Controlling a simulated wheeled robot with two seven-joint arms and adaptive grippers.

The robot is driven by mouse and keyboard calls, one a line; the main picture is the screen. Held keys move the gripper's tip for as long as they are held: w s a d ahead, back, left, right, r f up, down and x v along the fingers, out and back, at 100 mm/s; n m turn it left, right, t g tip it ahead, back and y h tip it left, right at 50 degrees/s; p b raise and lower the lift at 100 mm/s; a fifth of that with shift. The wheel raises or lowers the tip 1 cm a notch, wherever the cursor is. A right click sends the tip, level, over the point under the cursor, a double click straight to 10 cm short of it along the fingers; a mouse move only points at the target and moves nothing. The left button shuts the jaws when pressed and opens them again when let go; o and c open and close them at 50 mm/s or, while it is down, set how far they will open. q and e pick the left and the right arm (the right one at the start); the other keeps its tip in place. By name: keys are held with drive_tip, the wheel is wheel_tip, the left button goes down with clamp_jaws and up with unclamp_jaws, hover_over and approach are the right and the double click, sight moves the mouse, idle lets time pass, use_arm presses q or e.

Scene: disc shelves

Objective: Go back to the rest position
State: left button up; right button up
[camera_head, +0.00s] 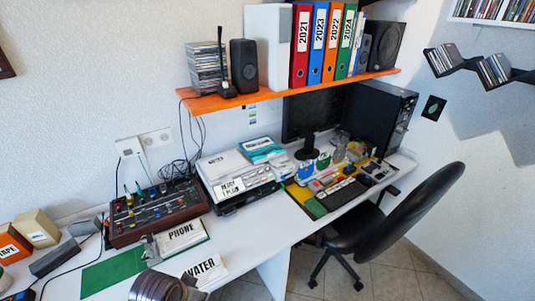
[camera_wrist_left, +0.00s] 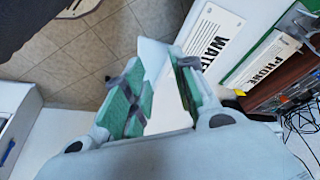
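My left gripper (camera_wrist_left: 158,68) shows in the left wrist view with its two green-padded fingers apart. Nothing is between the fingers; the white desk edge and tiled floor show past them. It is beside the white WATER label (camera_wrist_left: 211,38), over the front of the desk. In the head view I cannot make out the left gripper clearly; a dark ribbed rounded shape sits at the bottom edge, next to the WATER label (camera_head: 205,270). My right gripper is in neither view.
The white desk (camera_head: 237,240) holds a mixer (camera_head: 158,212), a PHONE label (camera_head: 182,235), a printer (camera_head: 236,182) and a monitor (camera_head: 312,112). An orange shelf (camera_head: 290,88) with binders hangs above. A black chair (camera_head: 395,220) stands at the right front. Bare floor shows beside it.

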use_arm(q)
drive_tip(key=s+a+f+n+g, duration=0.1)
drive_tip(key=s+f, duration=0.1)
drive_tip(key=f, duration=1.4)
drive_tip(key=s+a+f+n, duration=0.1)
drive_tip(key=s+f, duration=0.1)
drive_tip(key=f, duration=1.4)
drive_tip(key=s+a+f, duration=0.2)
drive_tip(key=s+f, duration=0.8)
drive_tip(key=s, duration=0.1)
drive_tip(key=s+a+f+g, duration=0.1)
drive_tip(key=s+a+f, duration=0.1)
drive_tip(key=s+f, duration=0.8)
drive_tip(key=shift+s+f+g+y, duration=0.3)
drive_tip(key=shift+s+y, duration=0.1)
drive_tip(key=shift+s, duration=0.5)
drive_tip(key=shift+s+a, duration=0.1)
drive_tip(key=shift+a, duration=0.05)
